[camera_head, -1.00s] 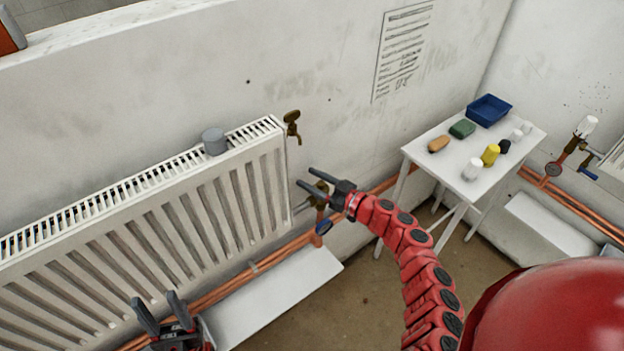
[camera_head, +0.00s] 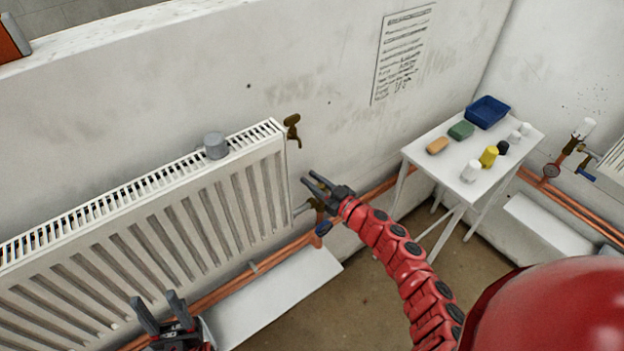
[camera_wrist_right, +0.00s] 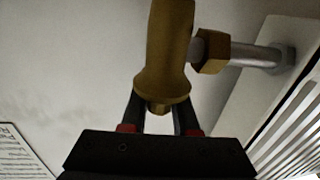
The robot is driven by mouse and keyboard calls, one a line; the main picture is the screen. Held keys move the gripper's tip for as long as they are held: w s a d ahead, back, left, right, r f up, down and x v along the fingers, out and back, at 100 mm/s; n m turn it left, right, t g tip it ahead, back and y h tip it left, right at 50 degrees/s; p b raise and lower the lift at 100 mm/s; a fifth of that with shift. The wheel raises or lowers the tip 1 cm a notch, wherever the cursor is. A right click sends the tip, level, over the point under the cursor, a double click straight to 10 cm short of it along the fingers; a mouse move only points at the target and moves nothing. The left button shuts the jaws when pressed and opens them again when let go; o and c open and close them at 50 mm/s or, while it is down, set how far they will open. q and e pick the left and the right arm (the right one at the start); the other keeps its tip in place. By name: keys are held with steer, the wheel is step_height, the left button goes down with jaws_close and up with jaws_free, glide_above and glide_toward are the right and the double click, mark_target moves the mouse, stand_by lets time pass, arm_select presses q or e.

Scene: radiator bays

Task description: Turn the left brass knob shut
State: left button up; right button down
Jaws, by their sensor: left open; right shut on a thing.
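The brass valve (camera_head: 318,204) with its knob sits at the lower right end of the left radiator. In the right wrist view the brass piece (camera_wrist_right: 164,50) has a flared end, with a hex nut beside it on a silver pipe. My right gripper (camera_head: 308,179) is at this valve. Its fingers lie on both sides of the brass end in the wrist view and are shut on it; the exact contact is partly hidden. My left gripper (camera_head: 155,298) is open and empty in front of the radiator, low in the head view.
The white radiator (camera_head: 265,185) carries a grey cylinder (camera_head: 215,146). Copper pipes (camera_head: 225,287) run low along the wall. A white table (camera_head: 425,155) with a blue tray (camera_head: 487,111) and small items stands right.

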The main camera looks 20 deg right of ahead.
mark_target(322, 184)
steer(key=shift+m+t+h, duration=0.4)
steer(key=shift+m+h, duration=0.1)
steer(key=shift+h, duration=0.2)
steer(key=shift+d+f+m+h+b, duration=0.15)
steer(key=shift+m+h+b, duration=0.25)
steer(key=shift+h, duration=0.2)
steer(key=d+m+h+b, duration=0.1)
steer(key=m+h+b, duration=0.2)
steer(key=b, duration=0.6)
steer(key=d+m+g+h+b, duration=0.1)
steer(key=m+h+b, duration=0.3)
steer(key=h+b, duration=0.3)
steer(key=d+m+h+b, duration=0.1)
steer(key=m+h+b, duration=0.2)
steer(key=b, duration=0.9)
steer(key=shift+s+m+g+h+b, duration=0.1)
steer(key=shift+m+g+h+b, duration=0.2)
steer(key=shift+h, duration=1.1)
steer(key=c, duration=0.7)
jaws_free()
